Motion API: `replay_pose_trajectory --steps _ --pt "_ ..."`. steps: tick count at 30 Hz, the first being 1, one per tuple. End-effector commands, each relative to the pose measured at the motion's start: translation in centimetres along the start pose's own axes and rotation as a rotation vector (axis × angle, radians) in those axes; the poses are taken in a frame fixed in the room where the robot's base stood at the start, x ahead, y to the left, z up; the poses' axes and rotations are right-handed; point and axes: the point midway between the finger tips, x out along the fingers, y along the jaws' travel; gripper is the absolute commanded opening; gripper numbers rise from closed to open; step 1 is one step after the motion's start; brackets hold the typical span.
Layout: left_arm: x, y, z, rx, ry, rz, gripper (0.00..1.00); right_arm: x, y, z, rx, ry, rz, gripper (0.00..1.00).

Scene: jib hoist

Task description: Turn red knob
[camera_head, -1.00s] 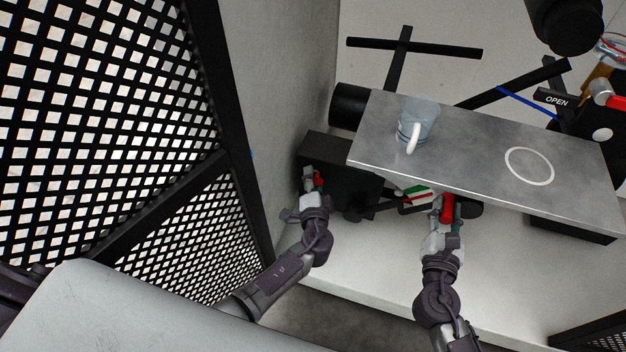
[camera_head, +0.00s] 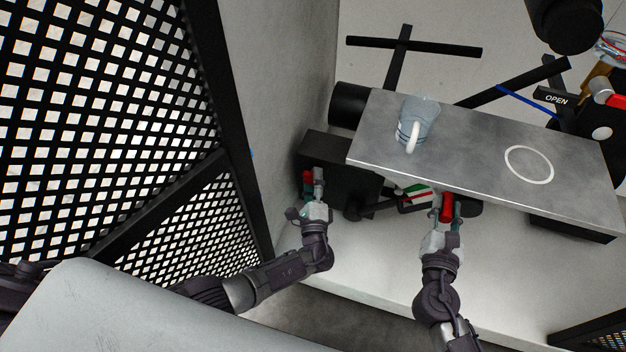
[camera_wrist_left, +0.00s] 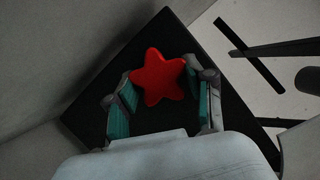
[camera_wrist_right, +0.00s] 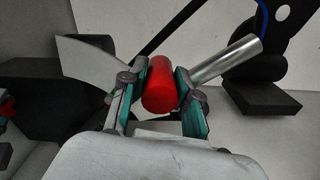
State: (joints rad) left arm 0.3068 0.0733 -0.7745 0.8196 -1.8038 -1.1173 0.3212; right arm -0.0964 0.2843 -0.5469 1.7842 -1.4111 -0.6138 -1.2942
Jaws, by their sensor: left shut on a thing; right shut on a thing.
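The red knob (camera_head: 307,177) is star-shaped and sits on a black box (camera_head: 335,155) at the wall. In the left wrist view the red knob (camera_wrist_left: 160,76) lies between the two teal-padded fingers of my left gripper (camera_wrist_left: 162,98), which is shut on it. In the head view my left gripper (camera_head: 314,182) partly covers the knob. My right gripper (camera_head: 447,210) is shut on a red cylindrical handle (camera_head: 446,206) below the plate's front edge. That red handle (camera_wrist_right: 160,84) also shows between its fingers in the right wrist view.
A grey metal plate (camera_head: 470,150) carries a grey-blue mug (camera_head: 418,118) and a white ring mark (camera_head: 530,165). Black bars (camera_head: 415,44) lie behind it. An "OPEN" sign (camera_head: 556,99) is at the right. A black mesh panel (camera_head: 120,100) stands at the left, close to my left arm.

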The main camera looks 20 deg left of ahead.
Motion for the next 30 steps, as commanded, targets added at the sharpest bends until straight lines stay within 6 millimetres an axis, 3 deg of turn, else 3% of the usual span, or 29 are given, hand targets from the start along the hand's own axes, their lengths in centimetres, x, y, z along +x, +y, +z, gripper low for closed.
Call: replay_pose_trajectory --steps 9,26,27,30 --pt "0.13 -0.06 0.08 0.121 -0.004 -0.054 0.18 -0.16 -0.08 -0.57 -0.004 0.012 0.000 0.00" --pt "0.14 -0.11 0.10 0.146 -0.005 -0.066 0.18 -0.15 -0.07 -0.56 -0.003 0.012 0.000 0.00" --pt "0.14 -0.11 0.10 0.146 -0.005 -0.066 0.56 -0.15 -0.07 -0.56 -0.003 0.012 0.000 0.00" --pt "0.13 -0.09 0.08 0.146 -0.005 -0.065 0.73 -0.15 -0.07 -0.55 -0.003 0.011 0.000 0.00"
